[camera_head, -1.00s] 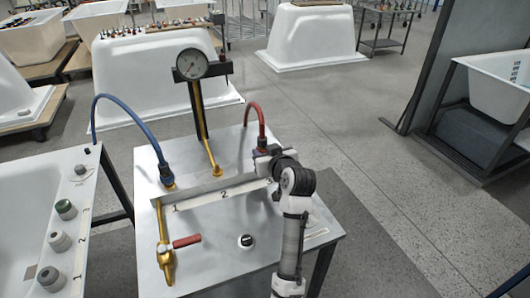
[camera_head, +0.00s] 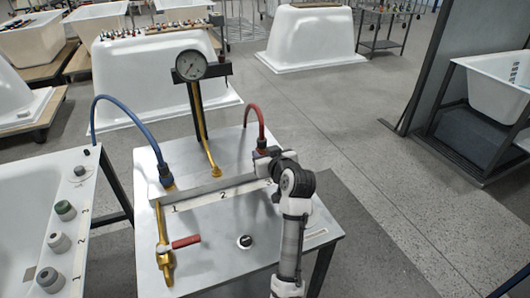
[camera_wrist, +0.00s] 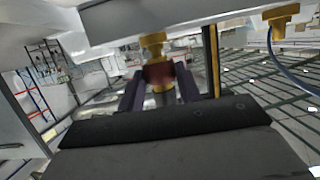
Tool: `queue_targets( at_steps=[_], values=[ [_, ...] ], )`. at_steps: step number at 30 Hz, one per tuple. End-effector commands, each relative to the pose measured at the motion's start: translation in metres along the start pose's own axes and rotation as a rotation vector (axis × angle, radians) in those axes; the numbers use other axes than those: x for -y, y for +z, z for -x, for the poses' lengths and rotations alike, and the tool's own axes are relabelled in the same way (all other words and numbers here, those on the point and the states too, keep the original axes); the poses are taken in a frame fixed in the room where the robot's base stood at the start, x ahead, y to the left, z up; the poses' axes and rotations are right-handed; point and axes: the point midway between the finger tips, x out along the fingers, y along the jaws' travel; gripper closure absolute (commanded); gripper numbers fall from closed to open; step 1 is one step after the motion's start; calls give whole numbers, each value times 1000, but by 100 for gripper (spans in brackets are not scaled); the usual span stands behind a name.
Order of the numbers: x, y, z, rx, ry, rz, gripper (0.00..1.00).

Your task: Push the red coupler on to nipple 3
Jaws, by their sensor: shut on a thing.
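The red coupler (camera_wrist: 158,74) is between the two dark fingers of my gripper (camera_wrist: 158,86), which is shut on it. A brass nipple (camera_wrist: 153,41) stands in line with the coupler at the bar; I cannot tell how far the coupler is over it. In the head view the red hose (camera_head: 248,107) arches down to my gripper (camera_head: 264,157) at the right end of the bar (camera_head: 222,188), by the mark 3. My gripper and wrist hide nipple 3 there.
A pressure gauge (camera_head: 191,64) stands on a post behind the bar. A brass valve with a red handle (camera_head: 186,241) is at the table's front left. A black-and-white knob (camera_head: 245,241) sits near the front. Bathtub shells stand around the table.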

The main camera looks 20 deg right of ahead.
Motion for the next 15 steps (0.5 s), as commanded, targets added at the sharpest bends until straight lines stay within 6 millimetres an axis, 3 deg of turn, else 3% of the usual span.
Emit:
queue_targets(
  at_steps=[15],
  values=[
    [2,-7,2,3,-3,2,100]
  ],
)
